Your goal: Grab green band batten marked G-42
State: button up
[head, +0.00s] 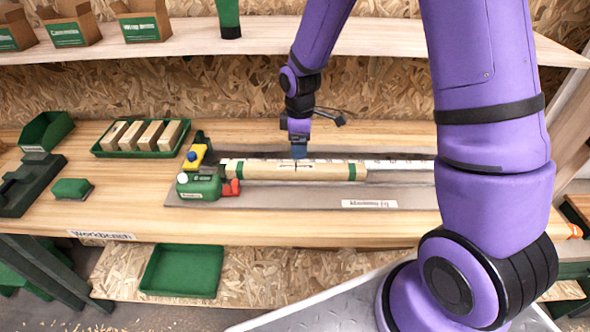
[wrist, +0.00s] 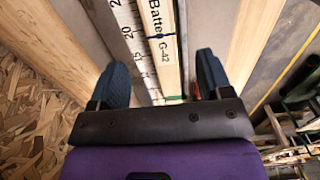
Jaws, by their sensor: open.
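The wooden batten (head: 325,172) with green bands near its ends lies on the grey measuring fixture on the workbench. In the wrist view the batten (wrist: 166,68) reads "Batten G-42" and runs lengthwise between my finger pads. My gripper (head: 299,152) is over the middle of the batten, pointing down. In the wrist view my gripper (wrist: 161,82) is open, with one blue pad on each side and a visible gap to the batten. Whether the fingertips are below the batten's top is unclear.
A white ruler strip (wrist: 129,40) runs beside the batten. A green block with a red part (head: 199,187) and a yellow clamp (head: 196,156) stand at the fixture's left end. A green tray (head: 110,151) holds several wooden blocks. A shelf (head: 265,37) hangs above the bench.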

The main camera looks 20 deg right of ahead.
aim_at(296, 166)
notch_tip(296, 166, down, 4)
jog(key=shift+r, duration=0.1)
jog(key=shift+w+a+f, duration=0.1)
jog(key=shift+a+f, duration=0.1)
jog(key=shift+f, duration=1.1)
jog(key=shift+w+a+f, duration=0.1)
jog(key=shift+a+f, duration=0.05)
jog(key=shift+f, duration=1.15)
jog(key=c, duration=1.3)
